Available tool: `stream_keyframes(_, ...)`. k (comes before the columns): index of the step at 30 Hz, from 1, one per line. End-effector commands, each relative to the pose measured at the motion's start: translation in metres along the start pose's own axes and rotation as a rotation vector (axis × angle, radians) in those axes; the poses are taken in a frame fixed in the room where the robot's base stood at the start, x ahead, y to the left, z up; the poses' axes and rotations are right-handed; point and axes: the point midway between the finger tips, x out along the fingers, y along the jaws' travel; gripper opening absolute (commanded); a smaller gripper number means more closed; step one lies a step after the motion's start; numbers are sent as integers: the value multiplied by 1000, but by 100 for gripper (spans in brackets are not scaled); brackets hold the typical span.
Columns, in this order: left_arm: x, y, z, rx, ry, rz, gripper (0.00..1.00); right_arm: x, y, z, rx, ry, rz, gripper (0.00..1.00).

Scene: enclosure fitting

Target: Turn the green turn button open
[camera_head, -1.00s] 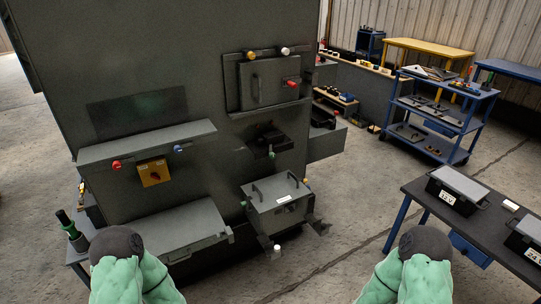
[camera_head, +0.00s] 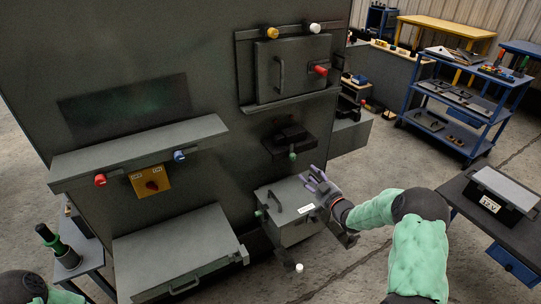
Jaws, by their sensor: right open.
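A small green knob (camera_head: 292,156) hangs at the lower front of a black fitting on the dark cabinet wall. A second small green piece (camera_head: 258,213) sits at the left edge of a grey lidded box (camera_head: 285,227). I cannot tell for sure which is the turn button, nor how either is turned. My right gripper (camera_head: 312,180) is open and empty at the box's upper right corner, below and right of the green knob. It hides that corner; whether it touches the box is unclear. My left gripper is outside the view; only part of my left arm shows at bottom left.
A ledge above a yellow switch plate (camera_head: 151,181) carries red (camera_head: 100,180) and blue (camera_head: 180,155) knobs. A small door (camera_head: 292,68) has yellow, white and red knobs around it. A large grey lidded case (camera_head: 180,250) juts out at left. Open floor lies right of the box.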

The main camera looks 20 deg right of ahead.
Motion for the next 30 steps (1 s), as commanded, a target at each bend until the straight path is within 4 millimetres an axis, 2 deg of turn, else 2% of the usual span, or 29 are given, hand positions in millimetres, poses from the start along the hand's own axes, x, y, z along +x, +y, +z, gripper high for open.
stream_keyframes(5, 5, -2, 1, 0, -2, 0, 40, 13, 1, -1, -7, 7, -4, 52)
stream_keyframes(15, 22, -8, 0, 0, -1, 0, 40, 72, 0, 0, -5, 6, -4, 52)
stream_keyframes(21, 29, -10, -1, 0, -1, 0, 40, 97, 0, 0, -5, 4, -3, 52)
stream_keyframes(30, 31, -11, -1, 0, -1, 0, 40, 108, 1, -2, -4, 4, -1, 52)
